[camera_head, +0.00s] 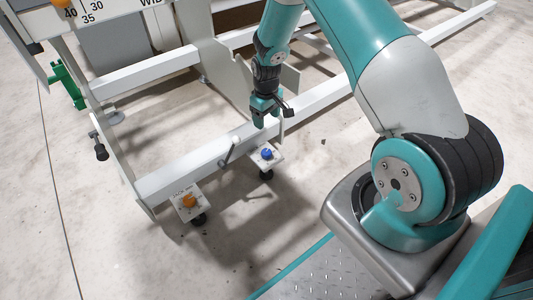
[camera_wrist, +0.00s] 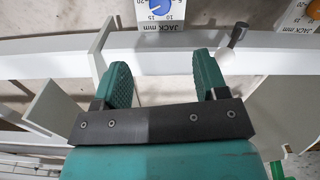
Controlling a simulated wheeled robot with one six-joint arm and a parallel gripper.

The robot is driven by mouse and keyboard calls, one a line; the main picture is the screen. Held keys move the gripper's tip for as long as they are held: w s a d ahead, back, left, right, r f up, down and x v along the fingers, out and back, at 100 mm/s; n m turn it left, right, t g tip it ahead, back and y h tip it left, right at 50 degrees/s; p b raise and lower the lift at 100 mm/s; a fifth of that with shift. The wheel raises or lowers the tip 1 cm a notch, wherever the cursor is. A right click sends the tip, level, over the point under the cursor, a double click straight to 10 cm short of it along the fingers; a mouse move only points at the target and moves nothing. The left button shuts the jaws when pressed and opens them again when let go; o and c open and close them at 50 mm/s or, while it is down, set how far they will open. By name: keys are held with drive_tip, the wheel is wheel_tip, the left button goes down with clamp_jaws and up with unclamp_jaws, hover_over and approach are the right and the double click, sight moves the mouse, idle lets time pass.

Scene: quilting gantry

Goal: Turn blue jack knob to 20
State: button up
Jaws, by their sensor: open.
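The blue jack knob (camera_head: 267,154) sits on a small white dial plate (camera_head: 275,163) at the near side of the white rail. In the wrist view the blue knob (camera_wrist: 158,6) is cut off by the top edge, above the numbers 10, 15 and 20 and the words JACK MM. I cannot tell its setting. My gripper (camera_head: 271,118) is above the rail, beyond and apart from the knob. In the wrist view my gripper (camera_wrist: 160,68) shows two teal fingers spread with nothing between them.
An orange knob (camera_head: 189,201) sits on a similar plate to the left. A grey lever (camera_head: 230,152) rises between the two plates. The white rail (camera_head: 190,167) runs under my gripper. Upright frame plates stand nearby. The floor (camera_head: 240,215) in front of the knobs is clear.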

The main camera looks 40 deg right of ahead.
sight(267, 152)
wheel_tip(267, 152, down, 17)
drive_tip(key=b, duration=0.8)
drive_tip(key=shift+r, duration=0.15)
drive_tip(key=c, duration=0.9)
drive_tip(key=shift+r+m+p, duration=0.3)
drive_tip(key=shift+m+p, duration=0.7)
drive_tip(key=shift+p, duration=0.1)
drive_tip(key=shift+c, duration=0.2)
drive_tip(key=shift+f+m+p, duration=0.25)
drive_tip(key=shift+m+p, duration=0.35)
drive_tip(key=shift+m, duration=0.8)
drive_tip(key=o, duration=0.9)
drive_tip(key=shift+o, duration=0.2)
